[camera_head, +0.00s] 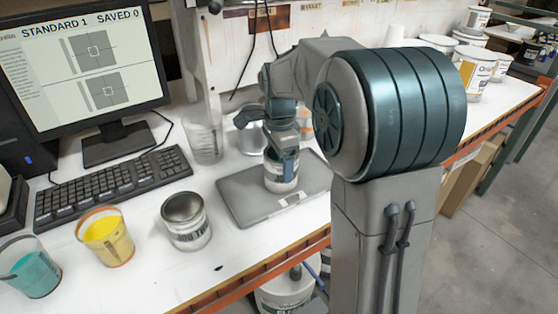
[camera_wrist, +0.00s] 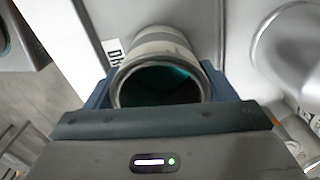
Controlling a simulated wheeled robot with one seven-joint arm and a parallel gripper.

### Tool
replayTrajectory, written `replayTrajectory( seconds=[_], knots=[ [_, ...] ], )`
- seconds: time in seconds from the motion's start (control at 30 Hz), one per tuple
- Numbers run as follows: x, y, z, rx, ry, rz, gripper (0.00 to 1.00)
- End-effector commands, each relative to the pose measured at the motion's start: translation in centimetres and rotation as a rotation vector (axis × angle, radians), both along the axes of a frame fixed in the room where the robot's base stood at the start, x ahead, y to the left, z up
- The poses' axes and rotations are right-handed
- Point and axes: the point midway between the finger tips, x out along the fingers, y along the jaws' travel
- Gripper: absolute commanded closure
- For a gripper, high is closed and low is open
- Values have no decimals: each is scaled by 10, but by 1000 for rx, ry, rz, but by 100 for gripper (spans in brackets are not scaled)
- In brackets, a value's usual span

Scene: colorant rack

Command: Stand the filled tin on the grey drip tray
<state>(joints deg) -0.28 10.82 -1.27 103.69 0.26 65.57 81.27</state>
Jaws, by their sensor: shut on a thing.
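My gripper (camera_head: 284,160) is shut on a tin (camera_head: 281,183) with a pale label, which is upright over the grey drip tray (camera_head: 238,202). In the wrist view my gripper's blue fingers (camera_wrist: 157,82) lie on either side of the tin (camera_wrist: 165,42), and teal colour shows inside its dark open mouth. The tray (camera_wrist: 195,15) and part of its lettered label lie beyond it. The tin's base appears at or very close to the tray surface; I cannot tell whether it touches.
Another open tin (camera_head: 186,221) stands left of the tray. Cups of yellow (camera_head: 106,238) and teal (camera_head: 31,268) stand further left. A clear beaker (camera_head: 205,138) and a metal container (camera_head: 251,137) stand behind the tray. A keyboard (camera_head: 115,187) lies at left.

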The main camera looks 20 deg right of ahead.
Motion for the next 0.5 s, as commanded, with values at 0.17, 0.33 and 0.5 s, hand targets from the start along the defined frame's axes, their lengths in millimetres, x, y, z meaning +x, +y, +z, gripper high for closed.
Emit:
replayTrajectory(
  seconds=[0.17, 0.33, 0.5],
  knots=[
    [0, 0, -1, 0, -2, 0, 50],
    [0, 0, -3, 0, -2, 0, 50],
    [0, 0, -4, 0, -1, 1, 1]
  ],
)
